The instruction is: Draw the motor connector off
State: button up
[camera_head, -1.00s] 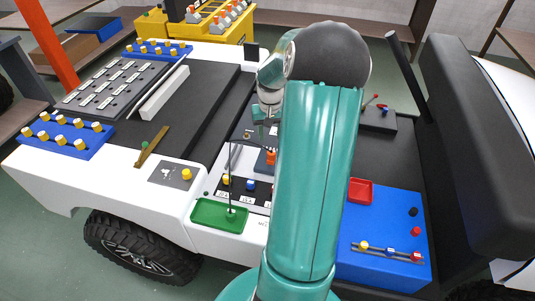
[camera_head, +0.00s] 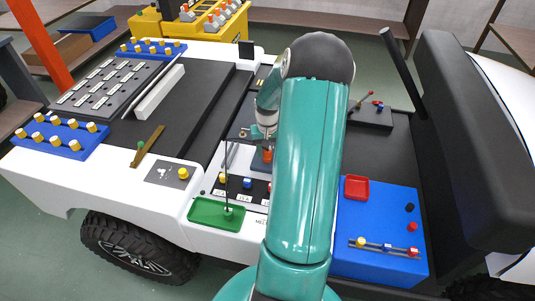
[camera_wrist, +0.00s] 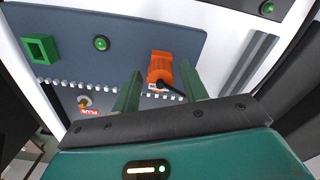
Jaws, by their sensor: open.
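The motor connector, an orange block (camera_wrist: 160,68) with a black cable or lever at its lower right, is on a grey-blue panel (camera_wrist: 190,35) in the wrist view. In the head view its orange body (camera_head: 267,156) shows just below my gripper (camera_head: 265,136), partly hidden by my arm. In the wrist view the two green fingers of my gripper (camera_wrist: 159,72) are apart, one on each side of the connector, with visible gaps. I cannot tell how deep the fingertips reach. Nothing is held.
A green tray (camera_head: 205,221) with a thin upright rod stands at the left front of the work area. A blue board (camera_head: 365,263) with a red tray (camera_head: 355,188) lies to the right. A green frame (camera_wrist: 40,49) and a green button (camera_wrist: 101,43) sit on the panel.

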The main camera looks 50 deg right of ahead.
aim_at(268, 150)
grip_shut()
jog(key=shift+r, duration=0.25)
jog(key=shift+r, duration=2.4)
